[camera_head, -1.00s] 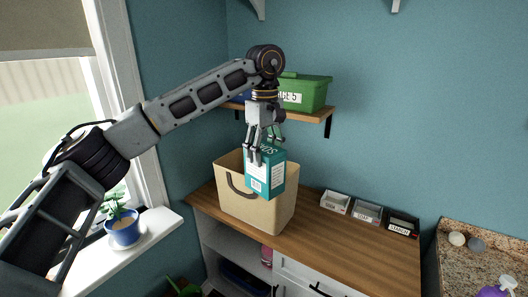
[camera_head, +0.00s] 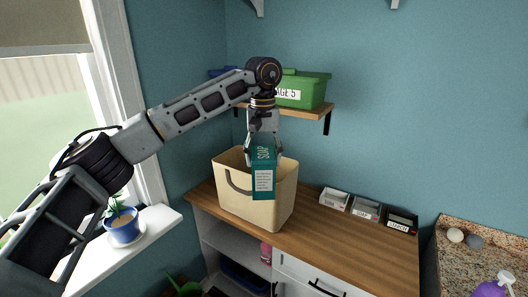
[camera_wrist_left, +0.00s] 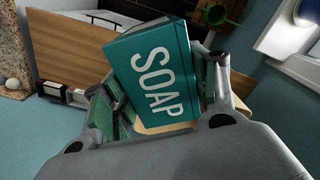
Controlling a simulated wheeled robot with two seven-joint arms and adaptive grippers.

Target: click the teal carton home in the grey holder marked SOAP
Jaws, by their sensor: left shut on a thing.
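The teal carton (camera_head: 263,172), lettered SOAP, is held upright in the air in front of the tan basket. My left gripper (camera_head: 263,148) is shut on it from above, with fingers on both sides. In the left wrist view the carton (camera_wrist_left: 155,75) sits between the green-padded fingers (camera_wrist_left: 165,95). The grey SOAP holder (camera_head: 366,209) is the middle of three small holders at the back of the wooden counter, to the right of the carton and well apart from it. My right gripper is not in view.
The tan basket (camera_head: 232,205) stands on the counter's left end. A white holder (camera_head: 334,199) and a black holder (camera_head: 402,222) flank the SOAP holder. A shelf (camera_head: 312,113) with a green bin (camera_head: 303,90) is above. The counter (camera_head: 345,243) before the holders is clear.

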